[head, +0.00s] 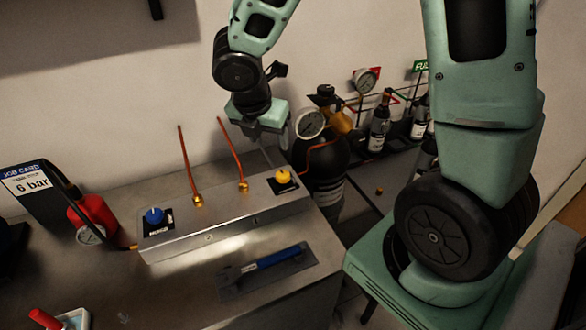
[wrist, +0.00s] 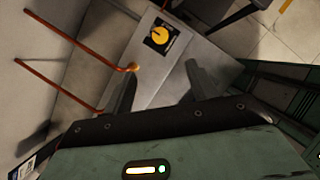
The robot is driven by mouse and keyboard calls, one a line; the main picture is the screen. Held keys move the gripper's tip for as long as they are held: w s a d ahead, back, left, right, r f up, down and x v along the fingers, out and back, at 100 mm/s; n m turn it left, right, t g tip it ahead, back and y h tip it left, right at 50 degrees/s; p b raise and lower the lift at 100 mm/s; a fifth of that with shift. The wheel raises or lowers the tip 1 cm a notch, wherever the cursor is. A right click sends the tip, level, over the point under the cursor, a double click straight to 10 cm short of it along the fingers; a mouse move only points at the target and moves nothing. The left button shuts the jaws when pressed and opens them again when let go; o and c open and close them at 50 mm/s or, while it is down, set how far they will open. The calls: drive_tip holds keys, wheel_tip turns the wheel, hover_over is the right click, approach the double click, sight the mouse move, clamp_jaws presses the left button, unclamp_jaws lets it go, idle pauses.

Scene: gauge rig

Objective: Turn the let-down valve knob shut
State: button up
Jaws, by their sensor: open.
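A metal gauge rig box (head: 225,218) stands on the bench with two knobs on top. The yellow knob (head: 283,176) sits on a dark plate at its right end. The blue knob (head: 154,215) sits on a labelled plate at its left end. The labels are too small to read, so I cannot tell which knob is the let-down valve. My gripper (head: 272,145) is above and behind the yellow knob, apart from it. In the wrist view, my open, empty fingers (wrist: 161,80) point toward the yellow knob (wrist: 158,37), which lies beyond their tips.
Two upright copper tubes (head: 235,155) rise from the box near my gripper. A round gauge (head: 310,123) and a black cylinder (head: 325,165) stand to the right. A blue-handled tool (head: 268,261) lies in front.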

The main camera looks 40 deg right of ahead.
sight(283, 174)
drive_tip(key=b+x, duration=0.1)
drive_tip(key=x, duration=0.5)
drive_tip(key=b+x, duration=0.1)
drive_tip(key=x, duration=0.4)
drive_tip(key=b+x, duration=0.1)
drive_tip(key=x, duration=0.5)
drive_tip(key=shift+w+d+f+b, duration=0.1)
drive_tip(key=shift+d+f+b, duration=0.05)
drive_tip(key=shift+d+b, duration=0.2)
drive_tip(key=c, duration=1)
